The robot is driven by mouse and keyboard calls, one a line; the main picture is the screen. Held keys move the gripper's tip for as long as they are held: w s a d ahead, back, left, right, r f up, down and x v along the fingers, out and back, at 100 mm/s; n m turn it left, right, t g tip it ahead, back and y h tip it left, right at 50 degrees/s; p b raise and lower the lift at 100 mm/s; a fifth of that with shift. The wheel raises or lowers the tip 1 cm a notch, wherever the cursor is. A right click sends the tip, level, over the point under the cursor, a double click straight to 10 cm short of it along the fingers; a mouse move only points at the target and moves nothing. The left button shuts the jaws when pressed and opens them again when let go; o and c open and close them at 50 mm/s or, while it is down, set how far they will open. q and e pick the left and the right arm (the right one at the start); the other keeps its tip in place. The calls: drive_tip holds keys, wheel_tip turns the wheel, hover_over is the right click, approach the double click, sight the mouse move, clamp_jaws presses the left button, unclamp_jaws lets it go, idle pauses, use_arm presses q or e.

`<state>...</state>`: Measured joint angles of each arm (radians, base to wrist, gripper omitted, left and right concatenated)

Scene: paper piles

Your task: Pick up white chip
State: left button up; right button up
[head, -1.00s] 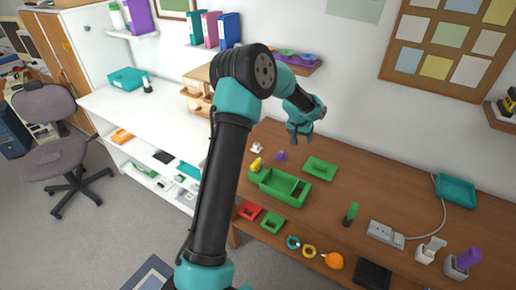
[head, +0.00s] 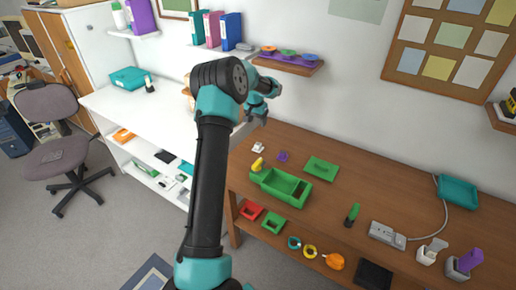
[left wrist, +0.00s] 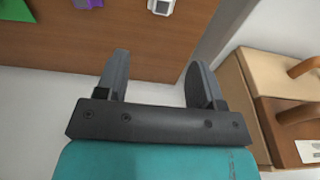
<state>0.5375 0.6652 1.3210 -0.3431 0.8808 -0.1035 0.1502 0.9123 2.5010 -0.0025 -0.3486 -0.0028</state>
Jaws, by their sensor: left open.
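The white chip (head: 258,147) lies on the brown table near its back left corner, beside a small purple piece (head: 283,156). It also shows at the top edge of the left wrist view (left wrist: 161,6), partly cut off. My left gripper (head: 260,119) hangs in the air by the wall, beyond the table's back left corner, apart from the chip. In the left wrist view its two dark fingers (left wrist: 157,62) are spread with nothing between them. My right gripper is in neither view.
A yellow piece (head: 257,164) and a green tray (head: 262,183) stand close to the chip, with a flat green piece (head: 321,169) to the right. A wooden drawer unit (left wrist: 245,105) is near my gripper. The table's back right is mostly clear.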

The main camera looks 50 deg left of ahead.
use_arm(q)
approach(258, 144)
drive_tip(key=f, duration=0.2)
drive_tip(key=w+f, duration=0.1)
drive_tip(key=f, duration=0.2)
drive_tip(key=shift+w+f, duration=0.1)
drive_tip(key=shift+f, duration=0.1)
drive_tip(key=shift+a+f, duration=0.2)
drive_tip(key=shift+f, duration=2.25)
drive_tip(key=shift+c, duration=0.3)
drive_tip(key=c, duration=0.9)
